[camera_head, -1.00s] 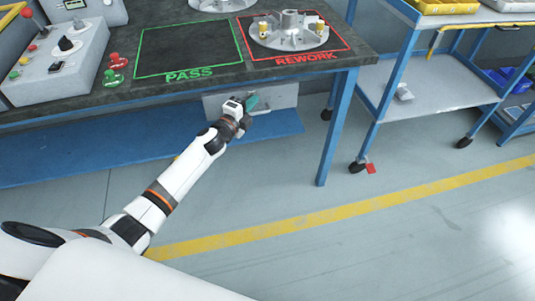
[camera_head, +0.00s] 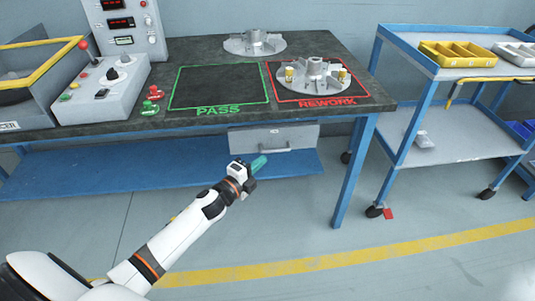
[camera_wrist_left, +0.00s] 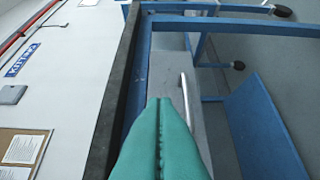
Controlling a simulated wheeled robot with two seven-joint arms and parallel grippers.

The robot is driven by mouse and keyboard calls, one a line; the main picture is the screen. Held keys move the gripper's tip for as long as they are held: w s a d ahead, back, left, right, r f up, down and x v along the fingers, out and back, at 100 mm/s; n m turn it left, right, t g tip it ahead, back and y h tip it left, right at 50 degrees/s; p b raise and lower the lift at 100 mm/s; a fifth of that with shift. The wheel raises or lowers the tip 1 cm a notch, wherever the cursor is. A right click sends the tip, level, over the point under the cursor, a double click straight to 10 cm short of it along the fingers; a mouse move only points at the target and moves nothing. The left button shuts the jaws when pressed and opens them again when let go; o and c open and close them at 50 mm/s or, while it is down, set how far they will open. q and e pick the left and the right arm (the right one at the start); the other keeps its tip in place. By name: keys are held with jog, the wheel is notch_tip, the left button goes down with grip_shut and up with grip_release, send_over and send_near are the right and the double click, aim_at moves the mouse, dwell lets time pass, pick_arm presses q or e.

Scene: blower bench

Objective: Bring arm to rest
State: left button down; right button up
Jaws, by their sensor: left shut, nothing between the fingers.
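My left arm comes in from the lower left in the head view. Its gripper (camera_head: 259,162) has green fingers and is in front of the bench, below the tabletop edge and near the drawer (camera_head: 300,137). In the left wrist view the two green fingers (camera_wrist_left: 160,103) lie pressed together with nothing between them. The drawer handle (camera_wrist_left: 177,92) shows just beyond the fingertips there; the fingers do not hold it. My right gripper is in neither view.
The bench (camera_head: 215,118) carries a PASS square (camera_head: 215,88), a REWORK square (camera_head: 300,98) with a metal impeller (camera_head: 314,74), another impeller (camera_head: 254,43) behind, and a control box (camera_head: 103,90). A blue cart (camera_head: 455,125) stands right. The floor in front is clear.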

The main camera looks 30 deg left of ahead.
pick_arm(q)
jog(key=shift+s+a, duration=0.2)
jog(key=shift+s, duration=0.7)
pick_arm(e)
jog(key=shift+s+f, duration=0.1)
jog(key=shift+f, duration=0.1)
